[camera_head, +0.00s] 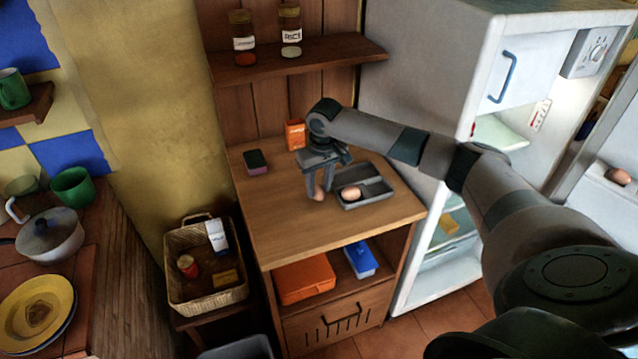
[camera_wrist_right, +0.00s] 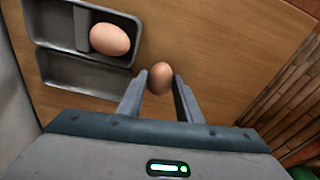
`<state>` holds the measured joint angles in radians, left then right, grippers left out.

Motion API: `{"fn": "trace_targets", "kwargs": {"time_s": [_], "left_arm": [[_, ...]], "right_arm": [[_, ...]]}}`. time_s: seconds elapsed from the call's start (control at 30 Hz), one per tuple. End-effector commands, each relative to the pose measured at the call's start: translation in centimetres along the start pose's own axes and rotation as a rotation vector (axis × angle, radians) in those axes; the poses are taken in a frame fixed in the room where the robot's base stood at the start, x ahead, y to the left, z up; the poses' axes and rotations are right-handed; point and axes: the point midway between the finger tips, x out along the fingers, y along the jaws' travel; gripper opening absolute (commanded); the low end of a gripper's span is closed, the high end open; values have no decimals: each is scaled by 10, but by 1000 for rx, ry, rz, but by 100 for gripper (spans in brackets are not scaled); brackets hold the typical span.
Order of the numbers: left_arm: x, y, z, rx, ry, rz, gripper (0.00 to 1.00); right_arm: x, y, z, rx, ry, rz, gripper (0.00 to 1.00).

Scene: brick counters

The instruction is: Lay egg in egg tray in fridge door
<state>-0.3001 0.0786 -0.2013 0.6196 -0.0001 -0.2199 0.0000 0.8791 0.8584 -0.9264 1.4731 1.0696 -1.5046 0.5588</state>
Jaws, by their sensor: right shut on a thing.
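My right gripper (camera_head: 320,190) points down over the wooden counter and is shut on a brown egg (camera_head: 318,193). In the right wrist view the egg (camera_wrist_right: 161,77) sits between the fingertips of the gripper (camera_wrist_right: 161,88). It is beside a grey two-compartment tray (camera_head: 378,188), low over or on the counter; I cannot tell which. A second egg (camera_head: 351,193) lies in one compartment of that tray, also seen in the wrist view (camera_wrist_right: 109,39). The fridge (camera_head: 425,75) stands open at the right. A brown, egg-like object (camera_head: 619,176) rests on its door. My left gripper is not in view.
An orange box (camera_head: 296,134) and a dark sponge (camera_head: 256,162) stand on the counter. A shelf with two jars (camera_head: 290,30) hangs above. A wicker basket (camera_head: 205,299) is at the left. The counter's front left is clear.

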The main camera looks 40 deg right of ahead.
Motion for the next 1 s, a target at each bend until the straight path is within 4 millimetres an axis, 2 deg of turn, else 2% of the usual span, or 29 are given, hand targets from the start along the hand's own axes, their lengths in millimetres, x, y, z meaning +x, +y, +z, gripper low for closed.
{"fn": "trace_targets", "kwargs": {"time_s": [0.33, 0.37, 0.4, 0.43, 0.8, 1.0], "left_arm": [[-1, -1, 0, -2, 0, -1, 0], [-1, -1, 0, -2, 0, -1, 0], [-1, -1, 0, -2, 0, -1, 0], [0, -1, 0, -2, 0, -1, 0], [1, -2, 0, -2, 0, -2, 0], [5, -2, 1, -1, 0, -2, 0]], "right_arm": [[2, 0, 0, 0, 0, -1, 24], [3, 0, 0, 0, 0, -1, 39], [3, 0, 0, 0, 0, -1, 49], [2, 0, 0, 0, 0, -1, 51], [1, 0, 0, 0, 1, 0, 51], [-14, 0, -1, 1, 2, -2, 51]]}}
